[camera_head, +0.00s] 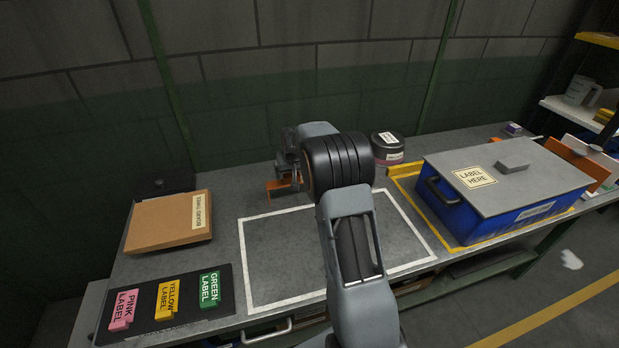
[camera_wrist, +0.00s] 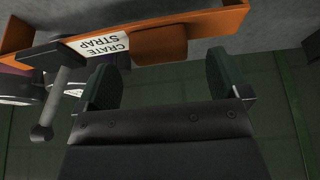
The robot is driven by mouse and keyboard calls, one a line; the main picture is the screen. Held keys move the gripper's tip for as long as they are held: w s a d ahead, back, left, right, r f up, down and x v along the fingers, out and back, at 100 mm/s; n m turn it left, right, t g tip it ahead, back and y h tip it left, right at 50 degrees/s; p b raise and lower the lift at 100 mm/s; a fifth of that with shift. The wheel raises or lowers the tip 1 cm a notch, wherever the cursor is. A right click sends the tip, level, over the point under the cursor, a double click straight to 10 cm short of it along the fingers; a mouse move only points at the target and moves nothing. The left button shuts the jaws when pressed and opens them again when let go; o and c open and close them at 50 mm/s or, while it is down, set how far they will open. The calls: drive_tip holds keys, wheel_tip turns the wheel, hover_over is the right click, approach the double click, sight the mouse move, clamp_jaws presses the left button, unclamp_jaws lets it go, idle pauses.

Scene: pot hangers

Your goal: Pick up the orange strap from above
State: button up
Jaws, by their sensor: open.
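The orange strap (camera_wrist: 205,28) runs across the top of the wrist view, with an upside-down white CRATE STRAP label and a raised orange block (camera_wrist: 160,46). In the head view an orange piece (camera_head: 279,188), seemingly this strap, shows beside my gripper at the back of the table. My arm hides part of that area. My gripper (camera_wrist: 164,76) is open, with its dark green fingers apart on either side of the orange block's lower end. Nothing is held. I cannot tell whether the fingers touch the strap.
A grey rod with dark ends (camera_wrist: 62,98) lies across the strap's left part in the wrist view. A dark round tin (camera_head: 388,150) stands right of my arm. A blue lidded crate (camera_head: 455,208) is at right, a brown box (camera_head: 165,222) at left. The white-outlined area (camera_head: 275,260) is clear.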

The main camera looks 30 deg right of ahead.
drive_tip(key=shift+x, duration=1.35)
drive_tip(key=c, duration=1)
